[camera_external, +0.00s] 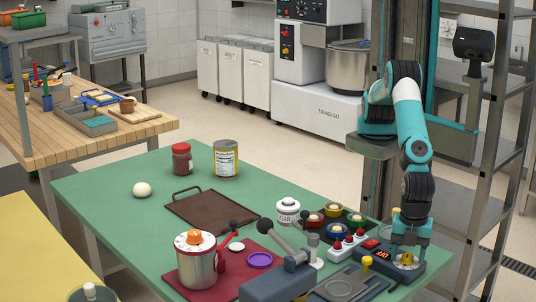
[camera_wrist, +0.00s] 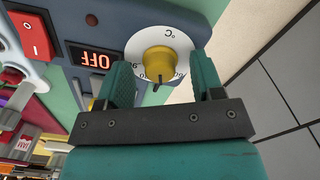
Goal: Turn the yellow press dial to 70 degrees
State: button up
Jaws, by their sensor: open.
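The yellow press dial (camera_wrist: 160,62) sits on a white round scale plate (camera_wrist: 140,42) on a dark grey control panel. In the wrist view a dark pointer on the knob aims down toward my gripper, and the scale numbers near it are partly hidden. My gripper (camera_wrist: 163,88) is open, with one teal finger on each side of the dial; I cannot tell whether they touch it. In the external view my gripper (camera_external: 407,254) points down over the dial (camera_external: 407,261). The panel display (camera_wrist: 90,58) reads OFF in the wrist view.
A red rocker switch (camera_wrist: 33,36) is beside the display. A red-button strip (camera_external: 346,244), several coloured pots (camera_external: 333,229) and a grey lever device (camera_external: 278,280) stand left of the panel.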

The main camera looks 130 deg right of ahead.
aim_at(407, 254)
notch_tip(407, 254, up, 17)
jog(key=b, duration=0.1)
jog(key=shift+r, duration=0.2)
jog(key=shift+d+r, duration=0.1)
jog(key=s+d+r+n+y, duration=0.1)
jog(key=s+d+r, duration=0.2)
jog(key=d, duration=0.5)
jog(key=s+d+r+y, duration=0.1)
jog(key=s+d+r, duration=0.25)
jog(key=d, duration=0.45)
jog(key=s+d+f+y, duration=0.1)
jog(key=s+d, duration=0.3)
jog(key=s, duration=0.4)
jog(key=s+d+f+y, duration=0.1)
jog(key=s+d, duration=0.3)
jog(key=s, duration=0.4)
jog(key=shift+d+f+n+p, duration=0.3)
jog(key=shift+d+f+p, duration=0.05)
jog(key=shift+d+p, duration=0.1)
jog(key=shift+w, duration=0.1)
dwell(0.4)
